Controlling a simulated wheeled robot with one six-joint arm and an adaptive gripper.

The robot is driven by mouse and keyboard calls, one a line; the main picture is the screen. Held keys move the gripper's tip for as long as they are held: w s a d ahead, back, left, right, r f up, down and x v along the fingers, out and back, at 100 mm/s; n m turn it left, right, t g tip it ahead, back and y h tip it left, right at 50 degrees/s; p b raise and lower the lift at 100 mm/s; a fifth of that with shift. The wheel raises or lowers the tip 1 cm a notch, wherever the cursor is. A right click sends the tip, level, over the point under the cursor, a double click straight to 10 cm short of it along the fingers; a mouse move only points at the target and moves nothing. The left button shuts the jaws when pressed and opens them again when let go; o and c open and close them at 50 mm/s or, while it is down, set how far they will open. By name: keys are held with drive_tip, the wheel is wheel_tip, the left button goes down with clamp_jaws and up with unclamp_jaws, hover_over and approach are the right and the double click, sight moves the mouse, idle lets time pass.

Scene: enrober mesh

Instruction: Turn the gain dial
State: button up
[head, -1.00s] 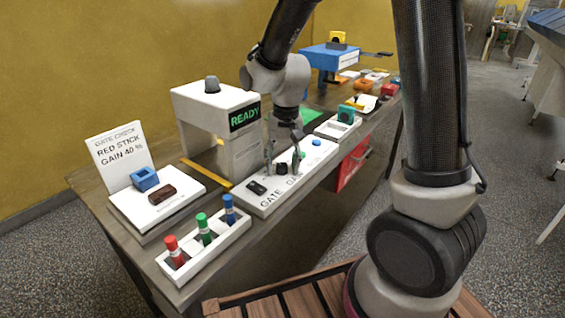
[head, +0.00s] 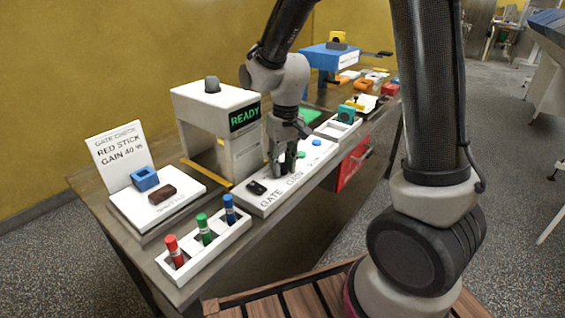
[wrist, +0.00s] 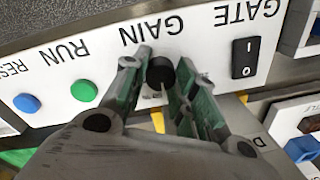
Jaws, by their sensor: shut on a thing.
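The gain dial (wrist: 160,72) is a round black knob on the white control panel (wrist: 104,58), beside the printed word GAIN. In the wrist view my gripper (wrist: 161,80) has its two green-padded fingers on either side of the dial, shut on it. In the head view my gripper (head: 279,168) points down at the panel, and its fingers hide the dial. A sign (head: 120,155) at the left reads RED STICK GAIN 40 %.
The black GATE rocker switch (wrist: 245,57) lies close beside the dial. The green RUN button (wrist: 84,90) and blue button (wrist: 27,102) are on the other side. A white machine (head: 216,120) showing READY stands behind. A rack (head: 213,252) holds red, green and blue sticks.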

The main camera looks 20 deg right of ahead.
sight(284, 164)
drive_tip(key=shift+n, duration=1.9)
drive_tip(key=o, duration=1.1)
drive_tip(key=shift+c, duration=0.2)
wheel_tip(284, 164, up, 12)
drive_tip(key=shift+w+d, duration=0.2)
drive_tip(key=shift+d, duration=0.1)
